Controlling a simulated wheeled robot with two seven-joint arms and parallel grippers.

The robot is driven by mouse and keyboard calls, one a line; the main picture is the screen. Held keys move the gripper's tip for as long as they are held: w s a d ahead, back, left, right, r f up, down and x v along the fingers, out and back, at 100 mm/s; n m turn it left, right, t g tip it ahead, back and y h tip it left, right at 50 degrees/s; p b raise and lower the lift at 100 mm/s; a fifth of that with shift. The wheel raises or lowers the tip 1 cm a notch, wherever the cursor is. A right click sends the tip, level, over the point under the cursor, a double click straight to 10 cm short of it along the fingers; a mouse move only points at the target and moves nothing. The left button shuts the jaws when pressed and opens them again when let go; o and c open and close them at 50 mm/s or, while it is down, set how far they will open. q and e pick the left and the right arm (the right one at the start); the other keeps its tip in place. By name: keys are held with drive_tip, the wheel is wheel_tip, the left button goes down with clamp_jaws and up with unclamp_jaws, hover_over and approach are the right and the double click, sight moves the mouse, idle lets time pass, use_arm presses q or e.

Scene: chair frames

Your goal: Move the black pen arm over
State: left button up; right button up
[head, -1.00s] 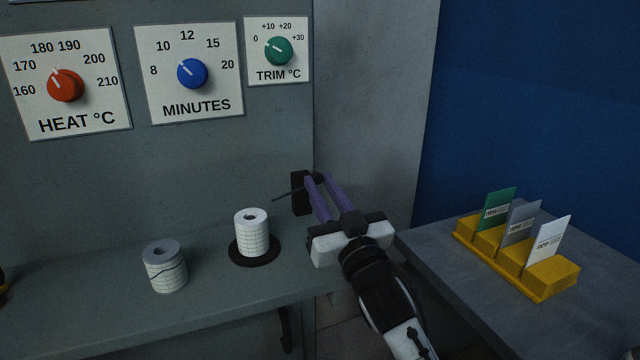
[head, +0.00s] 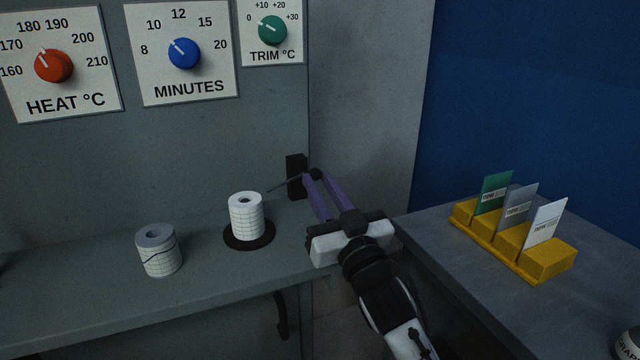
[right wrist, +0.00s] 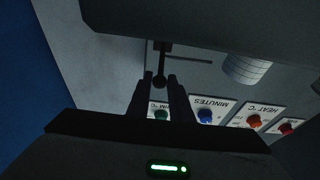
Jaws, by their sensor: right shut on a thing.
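The black pen arm (head: 286,184) is a thin dark rod beside a black upright block (head: 296,178) on the grey wall. Its free end points left toward a white gridded paper drum (head: 246,217) on a black disc (head: 262,241), with a small gap in the picture. My right gripper (head: 315,176) is shut on the pen arm's dark knob at its right end. In the right wrist view, the knob (right wrist: 160,80) sits between the fingertips and the rod (right wrist: 190,60) runs toward the drum (right wrist: 245,68). My left gripper is not in view.
A second paper roll (head: 159,252) with a dark traced line stands left on the grey shelf (head: 90,285). Heat (head: 54,65), minutes (head: 184,53) and trim (head: 272,30) dials are above. A yellow card holder (head: 545,265) is on the right table (head: 450,260).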

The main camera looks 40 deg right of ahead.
drive_tip(key=shift+f, duration=0.1)
drive_tip(key=shift+s+f+b, duration=0.15)
drive_tip(key=shift+f+b, duration=0.35)
drive_tip(key=shift+f, duration=0.2)
drive_tip(key=shift+s+f+b, duration=0.1)
drive_tip(key=shift+f+b, duration=0.35)
drive_tip(key=shift+f, duration=0.2)
drive_tip(key=shift+f+b, duration=0.35)
drive_tip(key=shift+f, duration=0.25)
drive_tip(key=o, duration=0.9)
drive_tip(key=shift+c, duration=0.2)
drive_tip(key=shift+r, duration=0.15)
